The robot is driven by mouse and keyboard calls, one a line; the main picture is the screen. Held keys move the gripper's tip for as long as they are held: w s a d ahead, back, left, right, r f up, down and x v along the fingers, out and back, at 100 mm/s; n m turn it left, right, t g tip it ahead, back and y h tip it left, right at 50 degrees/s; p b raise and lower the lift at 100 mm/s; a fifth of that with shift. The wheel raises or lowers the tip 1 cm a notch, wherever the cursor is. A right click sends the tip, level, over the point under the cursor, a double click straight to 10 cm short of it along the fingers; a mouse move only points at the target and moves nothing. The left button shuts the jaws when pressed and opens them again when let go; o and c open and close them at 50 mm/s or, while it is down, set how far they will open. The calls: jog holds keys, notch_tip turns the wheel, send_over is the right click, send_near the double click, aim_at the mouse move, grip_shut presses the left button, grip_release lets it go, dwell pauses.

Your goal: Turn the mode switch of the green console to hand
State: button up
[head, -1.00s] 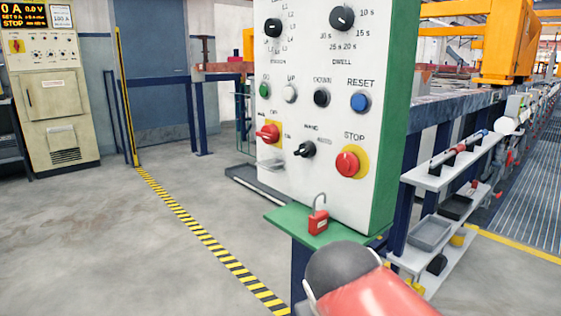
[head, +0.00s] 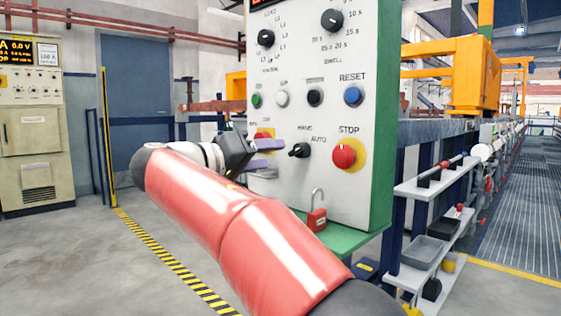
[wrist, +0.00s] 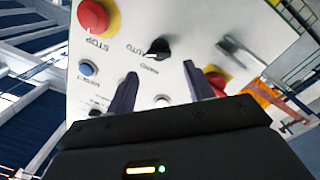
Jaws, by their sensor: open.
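The green console (head: 383,150) has a white front panel that fills the middle of the head view. Its mode switch (head: 299,150) is a black knob below the labels HAND and AUTO, left of the red STOP button. I cannot tell surely which label it points at. My gripper (head: 267,154) is open and empty, left of the switch in the head view, its two fingers pointing toward the panel. In the wrist view the switch (wrist: 158,48) shows beyond and roughly between the fingertips (wrist: 158,72), apart from them.
The STOP button (head: 344,155) sits close right of the switch. A red rotary switch on a yellow plate (head: 264,133) is partly hidden behind my gripper. A red padlock (head: 317,219) stands on the green ledge below. Blue RESET (head: 353,95) and other buttons are above.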

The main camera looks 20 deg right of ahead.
aim_at(293, 152)
jog(key=x, duration=0.7)
jog(key=c, duration=0.8)
jog(key=shift+o, duration=0.2)
